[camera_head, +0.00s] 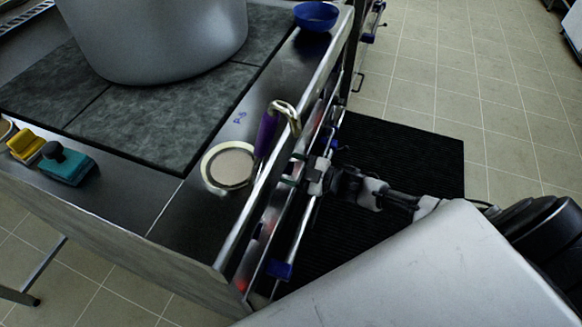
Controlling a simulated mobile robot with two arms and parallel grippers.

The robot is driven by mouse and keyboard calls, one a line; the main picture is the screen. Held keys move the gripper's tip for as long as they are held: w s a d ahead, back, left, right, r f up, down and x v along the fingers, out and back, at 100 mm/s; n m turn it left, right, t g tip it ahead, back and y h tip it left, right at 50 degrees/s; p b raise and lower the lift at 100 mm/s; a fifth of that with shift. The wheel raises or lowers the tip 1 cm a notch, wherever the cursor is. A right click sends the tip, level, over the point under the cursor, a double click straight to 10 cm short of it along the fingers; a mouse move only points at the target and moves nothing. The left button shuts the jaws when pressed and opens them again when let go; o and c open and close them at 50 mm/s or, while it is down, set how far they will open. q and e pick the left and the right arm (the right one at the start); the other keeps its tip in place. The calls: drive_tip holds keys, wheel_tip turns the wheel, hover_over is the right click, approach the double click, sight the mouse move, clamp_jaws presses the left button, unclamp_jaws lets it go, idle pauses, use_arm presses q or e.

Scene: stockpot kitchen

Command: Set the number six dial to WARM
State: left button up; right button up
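The front panel of the range (318,150) is seen steeply from above, so dial faces and their markings are hidden. Several small blue parts show along it, one at the near end (281,269) and one toward the far end (368,38). I cannot tell which is the number six dial or read its setting. My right gripper (312,176) reaches in from the right and is close against the panel's middle. Its fingertips are too small and dark to tell their opening or contact. My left gripper is not in view.
A large stockpot (160,40) stands on dark plates. A black mat (410,155) covers floor at right.

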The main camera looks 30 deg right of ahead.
drive_tip(key=shift+o, duration=0.3)
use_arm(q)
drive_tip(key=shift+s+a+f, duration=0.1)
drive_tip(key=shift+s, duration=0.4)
use_arm(e)
drive_tip(key=v, duration=1)
drive_tip(key=shift+s+d, duration=0.25)
drive_tip(key=shift+s, duration=0.05)
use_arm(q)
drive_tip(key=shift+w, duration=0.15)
